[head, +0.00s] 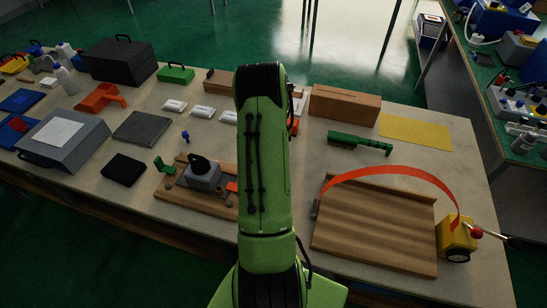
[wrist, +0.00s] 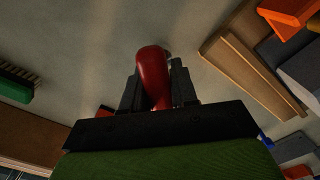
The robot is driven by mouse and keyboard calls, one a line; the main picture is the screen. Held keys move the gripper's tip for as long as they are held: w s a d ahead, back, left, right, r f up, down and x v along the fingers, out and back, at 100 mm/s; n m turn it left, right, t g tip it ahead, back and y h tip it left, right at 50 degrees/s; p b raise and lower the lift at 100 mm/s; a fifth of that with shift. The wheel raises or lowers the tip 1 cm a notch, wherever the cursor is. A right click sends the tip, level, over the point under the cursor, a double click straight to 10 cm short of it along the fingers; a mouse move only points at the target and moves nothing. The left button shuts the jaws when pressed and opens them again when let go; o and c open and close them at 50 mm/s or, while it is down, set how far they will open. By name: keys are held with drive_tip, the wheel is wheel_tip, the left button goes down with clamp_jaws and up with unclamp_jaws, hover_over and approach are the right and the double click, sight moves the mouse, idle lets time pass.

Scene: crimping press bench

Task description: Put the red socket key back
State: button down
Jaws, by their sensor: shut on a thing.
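In the wrist view, my gripper (wrist: 157,82) is shut on the red socket key (wrist: 152,72). The key's rounded red handle sits between the two dark fingers and points away from the palm. Its other end is hidden by the gripper body, and a small metallic bit shows beside the handle's tip. Grey tabletop lies beyond it. In the head view, my green arm hides the gripper and most of what it holds. I cannot tell which place on the bench belongs to the key.
The press board (head: 172,190) is left of my arm; its edge also shows in the wrist view (wrist: 250,65). A wooden board (head: 375,230) with a red band (head: 400,172) arching over it is at right. A green brush (head: 360,142) and wooden box (head: 345,105) lie behind it.

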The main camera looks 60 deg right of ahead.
drive_tip(key=shift+f, duration=0.75)
drive_tip(key=shift+f, duration=0.1)
drive_tip(key=c, duration=0.9)
unclamp_jaws()
